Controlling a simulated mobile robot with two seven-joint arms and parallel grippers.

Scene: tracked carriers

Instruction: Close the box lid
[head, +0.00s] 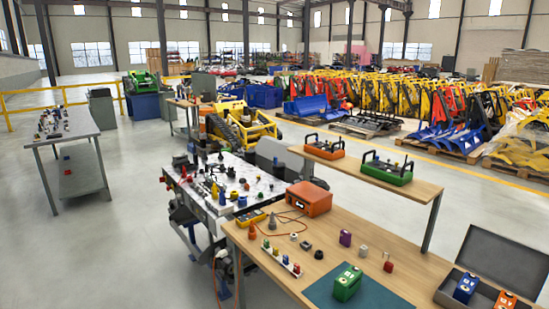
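A dark grey box (447,292) stands at the right front of the wooden workbench, partly cut off by the bottom edge of the head view. Its lid (505,262) is open and stands tilted up along the back of the box. A blue device (466,287) and an orange device (504,301) sit inside the box. Neither of my grippers is in view.
On the wooden workbench (385,262) a green device (347,283) sits on a dark teal mat (372,296), left of the box. Several small connectors and an orange case (309,198) lie farther left. A raised shelf (408,184) stands behind.

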